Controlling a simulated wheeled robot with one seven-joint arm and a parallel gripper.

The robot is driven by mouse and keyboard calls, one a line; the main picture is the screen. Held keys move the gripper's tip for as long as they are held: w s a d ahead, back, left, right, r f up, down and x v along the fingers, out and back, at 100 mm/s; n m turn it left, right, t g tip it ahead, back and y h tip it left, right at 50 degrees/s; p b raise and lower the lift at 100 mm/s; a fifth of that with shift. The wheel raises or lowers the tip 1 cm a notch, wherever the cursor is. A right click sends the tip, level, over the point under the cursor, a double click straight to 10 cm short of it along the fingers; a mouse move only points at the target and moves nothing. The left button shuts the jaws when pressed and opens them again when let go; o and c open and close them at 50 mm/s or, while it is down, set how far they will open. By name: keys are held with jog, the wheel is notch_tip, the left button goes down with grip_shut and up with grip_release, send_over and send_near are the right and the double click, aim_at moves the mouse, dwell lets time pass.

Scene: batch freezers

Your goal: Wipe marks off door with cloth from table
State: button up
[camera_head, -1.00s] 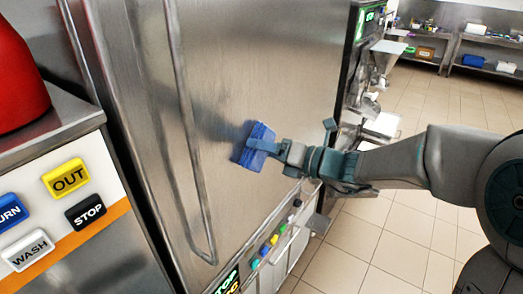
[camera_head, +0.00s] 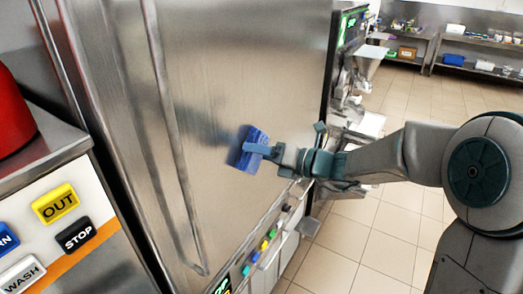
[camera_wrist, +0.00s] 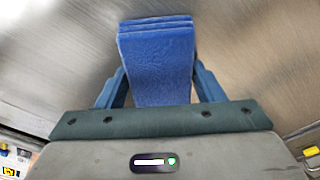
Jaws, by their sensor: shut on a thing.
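A folded blue cloth (camera_head: 241,160) is held in my gripper (camera_head: 258,149), close in front of the brushed steel door (camera_head: 255,65). I cannot tell for certain whether it touches the door. In the wrist view the cloth (camera_wrist: 158,62) sits between the two blue fingers of my gripper (camera_wrist: 160,88), which are shut on it. A dark smudged area (camera_head: 203,122) shows on the door just left of the cloth. It may be marks or a reflection. The table is not identifiable here.
A long door handle (camera_head: 178,150) runs down the door. Tiled floor (camera_head: 400,110) is free at the right.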

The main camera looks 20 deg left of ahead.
aim_at(219, 175)
jog(key=shift+s+a+b, duration=0.15)
jog(key=shift+s+a, duration=0.4)
jog(key=shift+s, duration=1.3)
jog(key=shift+s+a+b, duration=0.1)
jog(key=shift+s+a, duration=0.45)
jog(key=shift+s, duration=1.25)
jog(key=shift+s+a+b, duration=0.15)
jog(key=shift+s+a, duration=0.4)
jog(key=shift+s, duration=1.3)
jog(key=shift+f+p+v, duration=0.15)
jog(key=shift+p+v, duration=0.35)
jog(key=shift+v, duration=1)
jog(key=shift+f+p+v, duration=0.15)
jog(key=shift+p+v, duration=0.3)
jog(key=shift+v, duration=1.05)
jog(key=shift+s, duration=0.25)
jog(key=shift+p+v, duration=0.7)
jog(key=shift+v, duration=0.7)
jog(key=shift+f, duration=0.1)
